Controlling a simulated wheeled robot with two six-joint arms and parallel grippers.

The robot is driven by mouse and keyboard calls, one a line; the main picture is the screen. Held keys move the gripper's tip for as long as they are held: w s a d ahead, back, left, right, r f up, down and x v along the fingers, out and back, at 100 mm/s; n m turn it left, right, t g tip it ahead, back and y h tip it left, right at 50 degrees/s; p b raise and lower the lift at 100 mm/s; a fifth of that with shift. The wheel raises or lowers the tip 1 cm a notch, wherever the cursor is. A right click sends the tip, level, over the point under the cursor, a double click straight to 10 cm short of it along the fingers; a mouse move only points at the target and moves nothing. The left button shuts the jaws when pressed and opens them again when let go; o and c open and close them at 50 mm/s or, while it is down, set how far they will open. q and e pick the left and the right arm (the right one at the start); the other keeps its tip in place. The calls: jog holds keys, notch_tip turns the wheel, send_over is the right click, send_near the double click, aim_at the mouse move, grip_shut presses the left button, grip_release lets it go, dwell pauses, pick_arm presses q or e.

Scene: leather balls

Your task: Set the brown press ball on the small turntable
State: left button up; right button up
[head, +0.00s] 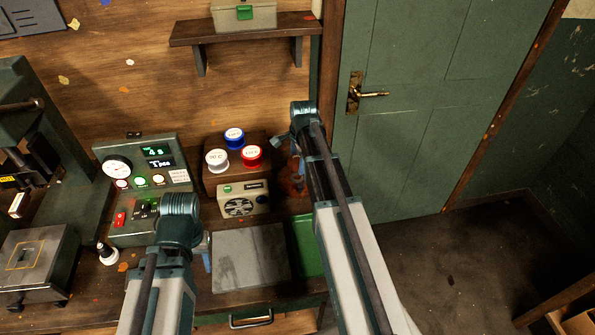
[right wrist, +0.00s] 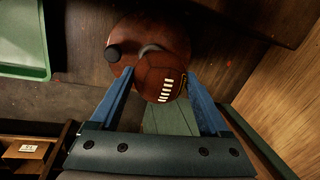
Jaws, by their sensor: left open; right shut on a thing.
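The brown ball with white lacing (right wrist: 152,76) is between the two blue fingers of my right gripper (right wrist: 160,88) in the right wrist view. The gripper is shut on it. A round reddish-brown piece (right wrist: 150,32), which looks like the small turntable, lies behind the ball, with a black knob at its left. I cannot tell whether the ball touches it. In the head view this reddish-brown piece (head: 293,186) shows beside my right arm, partly hidden. My left gripper (head: 207,252) is open near the grey plate, partly hidden by its own wrist.
White, blue and red lidded tins (head: 217,161) stand on a wooden box left of my right arm. A small radio-like box (head: 244,199), a grey plate (head: 250,258) and a green tray (head: 305,245) lie in front. A gauge panel (head: 140,170) stands left.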

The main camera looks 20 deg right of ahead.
aim_at(297, 167)
pick_arm(q)
jog(key=shift+f+b, duration=1.75)
jog(key=shift+f, duration=0.1)
pick_arm(e)
jog(key=shift+f, duration=1.8)
pick_arm(q)
jog(key=shift+f, duration=0.2)
pick_arm(e)
jog(key=shift+f, duration=0.2)
pick_arm(q)
jog(key=shift+r, duration=0.1)
pick_arm(e)
jog(key=o, duration=1.2)
pick_arm(q)
jog(key=shift+r, duration=0.1)
pick_arm(e)
jog(key=shift+r, duration=0.2)
jog(key=r+p, duration=0.4)
jog(key=s+r+p, duration=0.1)
jog(key=r+p, duration=0.3)
jog(key=s+r+p, duration=0.1)
jog(key=r+p, duration=0.3)
jog(key=shift+s, duration=0.15)
pick_arm(q)
notch_tip(297, 167, up, 12)
pick_arm(e)
jog(key=shift+a+f, duration=0.1)
